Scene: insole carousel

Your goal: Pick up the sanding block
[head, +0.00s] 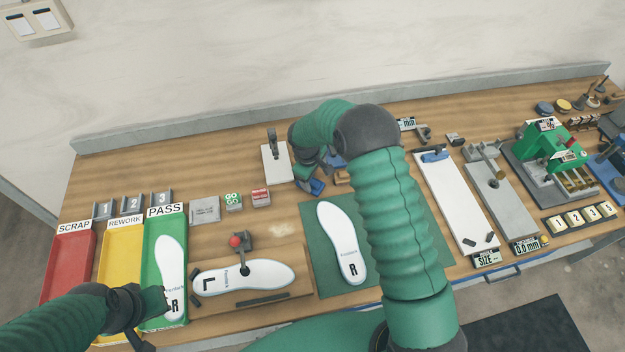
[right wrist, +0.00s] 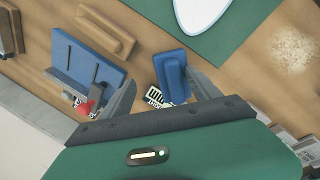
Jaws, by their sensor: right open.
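A blue block with a darker edge (right wrist: 172,75), which looks like the sanding block, lies on the wooden table. It also shows in the head view (head: 317,187), partly under my right gripper (head: 310,178). In the right wrist view my right gripper (right wrist: 160,92) is open, its fingers to either side of the block's near end. I cannot tell whether they touch it. A tan block with a raised ridge (right wrist: 105,32) lies apart to the left. My left gripper (head: 150,312) is at the green PASS tray, beside an insole marked R; its jaws are unclear.
A blue gauge with a red knob (right wrist: 88,65) stands close to my right gripper. A green mat (head: 320,275) with an insole (head: 342,240) lies nearby. A white board with a grey clamp (head: 276,165) stands left of the gripper. A fixture holds an insole marked L (head: 243,277).

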